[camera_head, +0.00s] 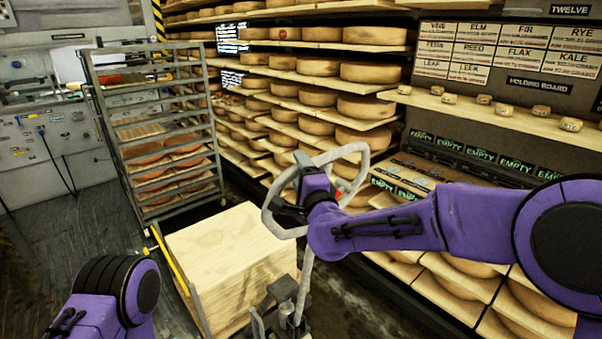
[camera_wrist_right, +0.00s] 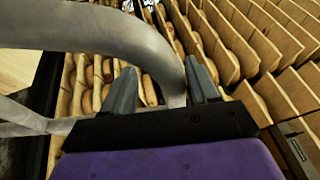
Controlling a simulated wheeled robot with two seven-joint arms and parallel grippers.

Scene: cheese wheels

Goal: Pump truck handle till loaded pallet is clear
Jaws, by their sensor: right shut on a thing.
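The truck handle, a worn grey loop (camera_head: 268,208), stands up at the middle of the head view, with its shaft (camera_head: 305,283) running down to the pump base (camera_head: 284,312). My right gripper (camera_head: 303,172) is shut on the handle loop near its upper left. In the right wrist view the grey handle bar (camera_wrist_right: 120,32) curves down between the two fingers of this gripper (camera_wrist_right: 160,90). A pale wooden block-like load (camera_head: 225,245) sits just beyond the pump base. The pallet under it is mostly hidden, so its height off the floor cannot be told. My left gripper is out of view.
A metal rack (camera_head: 95,95) with cheese wheels stands behind the load at left. Shelves of cheese wheels (camera_head: 365,107) line the back and right. A yellow-edged rail (camera_head: 172,258) runs along the load's left side. Dark floor (camera_head: 60,245) is open at left.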

